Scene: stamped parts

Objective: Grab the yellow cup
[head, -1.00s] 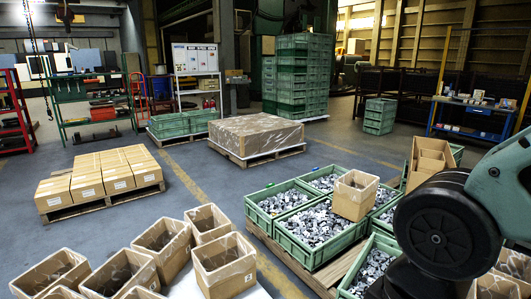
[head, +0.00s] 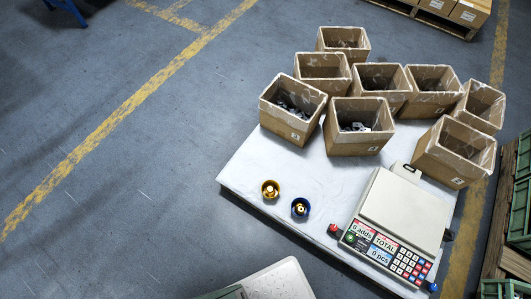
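A small yellow cup (head: 270,189) stands on the white table top (head: 258,160), left of the scale and near the table's left side. It seems to hold something small that I cannot make out.
A counting scale (head: 405,212) fills the table's right front. Several open cardboard boxes (head: 358,140) crowd its back, some holding dark parts. The white surface around the yellow cup is clear. Open floor (head: 130,190) lies to the left; green crates (head: 520,215) stand at right.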

